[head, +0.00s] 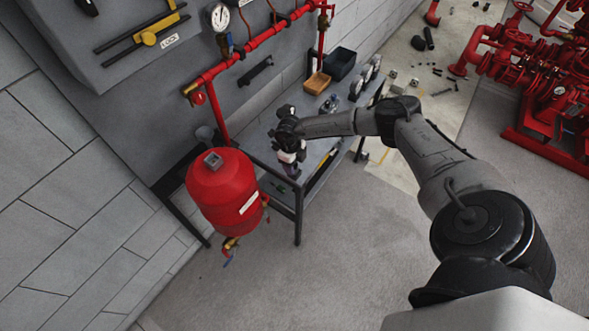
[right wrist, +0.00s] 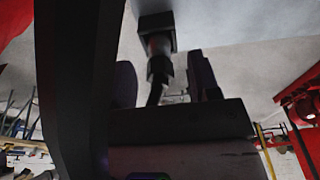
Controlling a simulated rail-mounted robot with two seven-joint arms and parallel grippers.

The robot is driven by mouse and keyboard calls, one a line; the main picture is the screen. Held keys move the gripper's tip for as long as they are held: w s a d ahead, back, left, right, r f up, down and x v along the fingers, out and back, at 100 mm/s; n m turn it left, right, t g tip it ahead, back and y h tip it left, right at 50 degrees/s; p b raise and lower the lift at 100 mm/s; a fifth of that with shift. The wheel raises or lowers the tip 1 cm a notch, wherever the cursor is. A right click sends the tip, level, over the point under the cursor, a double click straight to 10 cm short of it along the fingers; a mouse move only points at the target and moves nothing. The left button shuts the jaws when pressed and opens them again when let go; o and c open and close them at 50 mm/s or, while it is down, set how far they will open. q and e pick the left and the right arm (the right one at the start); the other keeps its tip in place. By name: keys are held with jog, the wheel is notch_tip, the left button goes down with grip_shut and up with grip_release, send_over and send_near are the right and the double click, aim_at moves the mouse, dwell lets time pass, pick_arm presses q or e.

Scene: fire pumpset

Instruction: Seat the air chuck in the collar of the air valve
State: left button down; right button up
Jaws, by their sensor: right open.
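My right gripper (head: 290,166) is over the near end of the grey bench, to the right of the red tank, pointing down. In the right wrist view its two dark fingers (right wrist: 164,84) stand apart. Between and beyond them is a dark fitting (right wrist: 158,48) with a square block, a reddish-brown middle and a curved black tail. I cannot tell whether it is the air chuck or part of the air valve, and no contact with the fingers is clear. The red tank (head: 222,189) has a grey square fitting (head: 213,160) on top. My left gripper is not in view.
The grey bench (head: 262,130) stands against the wall beneath red piping (head: 255,43) with a gauge (head: 219,17). An orange tray (head: 317,83) and a black bin (head: 339,64) are at its far end. Red pump equipment (head: 545,80) stands at right. The floor in front is clear.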

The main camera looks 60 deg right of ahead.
jog(key=shift+s+f, duration=0.1)
jog(key=shift+f, duration=0.95)
jog(key=shift+c, duration=0.2)
grip_shut()
